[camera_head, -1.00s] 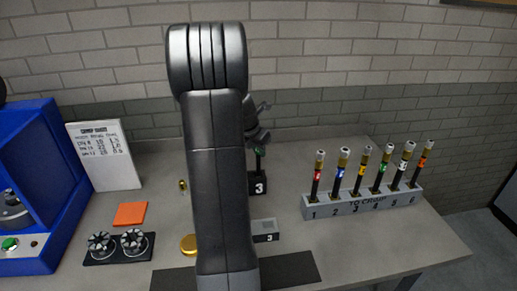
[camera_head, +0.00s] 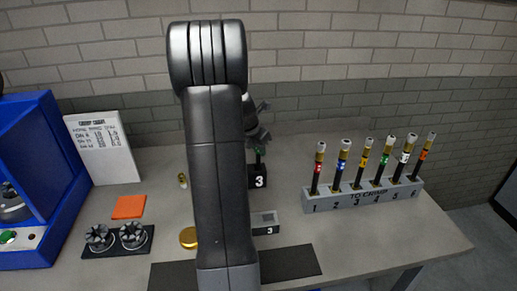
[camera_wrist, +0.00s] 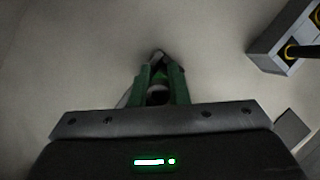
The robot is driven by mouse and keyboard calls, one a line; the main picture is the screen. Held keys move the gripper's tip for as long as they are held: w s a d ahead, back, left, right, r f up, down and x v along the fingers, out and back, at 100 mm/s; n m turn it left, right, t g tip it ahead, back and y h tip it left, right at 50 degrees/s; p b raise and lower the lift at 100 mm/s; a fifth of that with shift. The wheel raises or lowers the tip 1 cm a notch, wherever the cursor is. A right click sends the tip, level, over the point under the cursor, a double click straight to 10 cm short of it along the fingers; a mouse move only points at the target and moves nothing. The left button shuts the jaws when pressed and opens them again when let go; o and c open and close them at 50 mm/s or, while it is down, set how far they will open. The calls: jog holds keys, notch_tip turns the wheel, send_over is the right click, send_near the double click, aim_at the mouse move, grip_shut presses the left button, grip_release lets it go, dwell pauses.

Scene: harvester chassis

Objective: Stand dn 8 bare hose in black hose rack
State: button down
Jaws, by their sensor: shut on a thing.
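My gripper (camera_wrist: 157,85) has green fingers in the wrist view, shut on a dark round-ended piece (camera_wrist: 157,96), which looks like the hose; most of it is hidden. In the head view my arm covers much of the bench, and part of my gripper (camera_head: 258,130) shows at its right edge. A black block marked 3 (camera_head: 258,180), perhaps the black hose rack, stands below it. A small green part (camera_head: 258,155) shows just above that block; I cannot tell whether they touch.
A grey rack marked TO CRIMP (camera_head: 363,200) holds several upright hoses at right. A small grey tray marked 3 (camera_head: 266,230) lies nearer. At left are an orange pad (camera_head: 129,207), dark round parts (camera_head: 133,235), a sign (camera_head: 101,147) and a blue machine (camera_head: 35,170).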

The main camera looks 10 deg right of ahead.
jog(key=c, duration=1.3)
grip_release()
jog(key=b+v, duration=0.1)
jog(key=v, duration=1.3)
jog(key=shift+w, duration=0.1)
jog(key=shift+f, duration=0.2)
jog(key=p+x, duration=0.1)
jog(key=x, duration=1.2)
jog(key=shift+d+r, duration=0.1)
